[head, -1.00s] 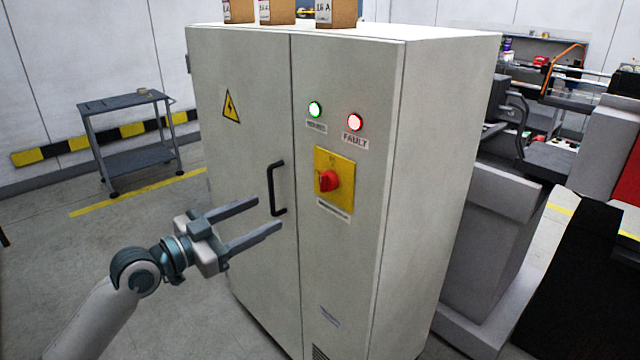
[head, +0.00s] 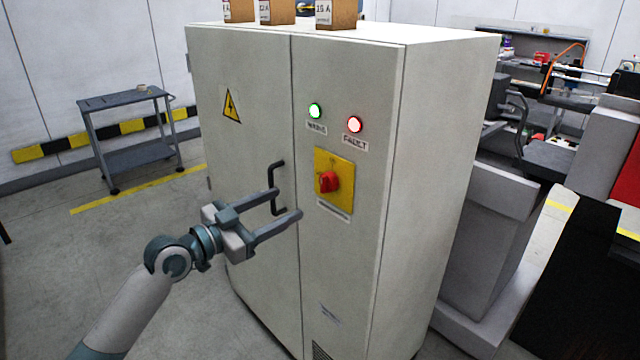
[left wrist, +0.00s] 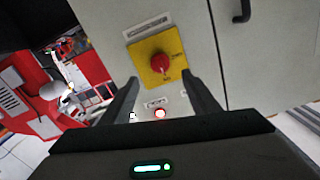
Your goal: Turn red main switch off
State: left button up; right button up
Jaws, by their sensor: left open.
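The red main switch (head: 328,182) is a rotary knob on a yellow plate (head: 334,201) on the front of a tall grey cabinet (head: 345,270). In the left wrist view the red knob (left wrist: 160,63) shows beyond and between the fingers, with the yellow plate around it. My left gripper (head: 287,203) is open and empty, in front of the cabinet, left of and slightly below the switch. It is apart from the knob. My right gripper is not in view.
A black door handle (head: 273,188) is close behind the left fingers. A green lamp (head: 315,111) and a red lamp (head: 354,124) glow above the switch. Boxes (head: 337,14) stand on the cabinet. A grey cart (head: 127,155) stands at left; machinery stands at right.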

pick_arm(q)
jog(key=p, duration=0.2)
send_near(321, 187)
jog(key=x, duration=0.3)
jog(key=p+x, duration=0.1)
jog(key=x, duration=0.4)
jog(key=shift+w+d+r, duration=0.1)
jog(key=shift+w+d, duration=0.5)
jog(key=shift+d, duration=0.05)
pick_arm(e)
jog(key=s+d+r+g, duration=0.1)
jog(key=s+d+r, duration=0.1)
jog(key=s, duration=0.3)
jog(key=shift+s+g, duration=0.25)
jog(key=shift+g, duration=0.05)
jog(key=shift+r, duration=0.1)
pick_arm(q)
jog(key=c, duration=1)
